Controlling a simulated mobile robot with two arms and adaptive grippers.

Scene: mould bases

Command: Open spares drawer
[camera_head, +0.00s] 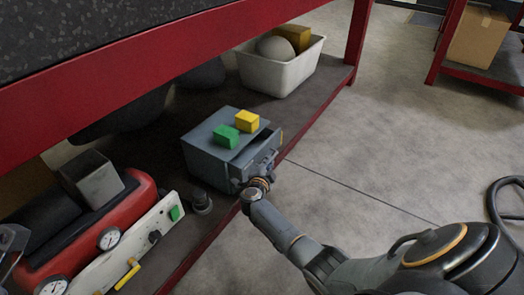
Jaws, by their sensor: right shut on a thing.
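A small grey-blue metal drawer unit (205,158) sits on the lower shelf, its front facing right toward the shelf edge. My right arm comes in from the lower right, and its gripper (266,168) is at the drawer front. The gripper is shut on what appears to be the drawer's handle; the fingers and wrist hide most of the handle and front. A green block (224,136) and a yellow block (247,121) rest on top of the unit.
A white bin (280,73) with a grey round object and a brown block stands farther back on the shelf. A red machine with gauges (100,225) is at lower left. Red frame beams (150,65) run above the shelf. The floor (370,130) at right is open.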

